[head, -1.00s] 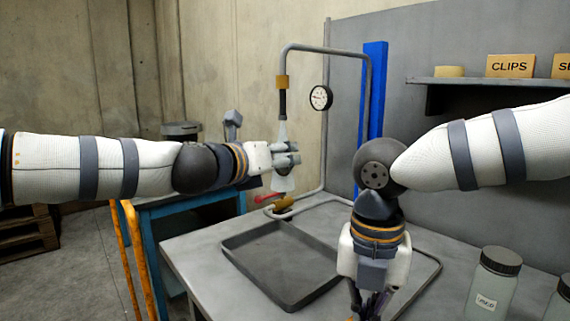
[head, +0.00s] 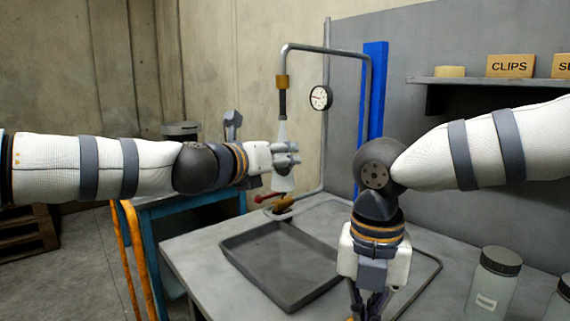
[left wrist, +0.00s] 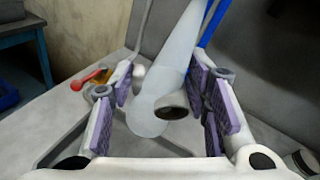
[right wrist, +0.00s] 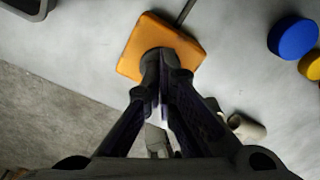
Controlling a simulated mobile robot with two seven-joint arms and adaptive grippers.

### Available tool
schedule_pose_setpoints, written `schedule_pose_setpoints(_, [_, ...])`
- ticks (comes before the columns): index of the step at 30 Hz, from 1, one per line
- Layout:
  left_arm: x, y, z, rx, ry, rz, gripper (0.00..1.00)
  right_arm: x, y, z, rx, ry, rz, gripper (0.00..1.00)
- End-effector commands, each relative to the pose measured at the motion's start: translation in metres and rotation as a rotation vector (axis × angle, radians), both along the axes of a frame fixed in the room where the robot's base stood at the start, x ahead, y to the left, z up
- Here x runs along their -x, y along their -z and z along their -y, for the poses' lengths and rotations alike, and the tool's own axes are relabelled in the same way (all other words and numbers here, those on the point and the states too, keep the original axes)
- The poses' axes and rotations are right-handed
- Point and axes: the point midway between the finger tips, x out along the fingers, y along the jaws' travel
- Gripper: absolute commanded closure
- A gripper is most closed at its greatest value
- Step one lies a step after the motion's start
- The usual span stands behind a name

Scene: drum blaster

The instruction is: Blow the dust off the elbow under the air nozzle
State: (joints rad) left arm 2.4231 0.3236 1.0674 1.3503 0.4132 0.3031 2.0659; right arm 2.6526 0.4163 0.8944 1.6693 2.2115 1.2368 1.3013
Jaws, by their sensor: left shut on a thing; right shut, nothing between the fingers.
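My left gripper (head: 287,155) is shut on the elbow, under the air nozzle (head: 283,103) on its bent pipe. In the left wrist view the elbow (left wrist: 172,112) sits between the purple finger pads, its dark round opening showing. A pale translucent cone reaches down from the nozzle over the elbow and hides part of it; I cannot tell how much dust is on it. A red lever (head: 265,198) on a brass valve shows below. My right gripper (right wrist: 163,65) is shut and empty, above an orange square pad (right wrist: 135,62).
A grey tray (head: 240,252) lies on the bench in front of the nozzle. A pressure gauge (head: 320,97) stands beside the pipe. Lidded jars (head: 494,285) stand at the right. A blue disc (right wrist: 292,38) and a grey tube piece (right wrist: 246,128) lie near my right gripper.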

Motion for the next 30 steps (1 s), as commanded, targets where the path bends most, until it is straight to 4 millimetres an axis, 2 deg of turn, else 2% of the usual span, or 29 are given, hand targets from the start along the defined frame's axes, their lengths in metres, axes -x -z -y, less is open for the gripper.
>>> schedule_pose_setpoints(17, [0.0, 0.0, 0.0, 0.0, 0.0, 0.001, 0.92, 0.0, -0.001, 0.0, 0.001, 0.0, -0.001, 1.0])
schedule_pose_setpoints(30, [0.0, -0.001, 0.0, 0.0, 0.0, 0.001, 0.92, 0.0, -0.047, 0.0, -0.001, 0.001, 0.003, 1.0])
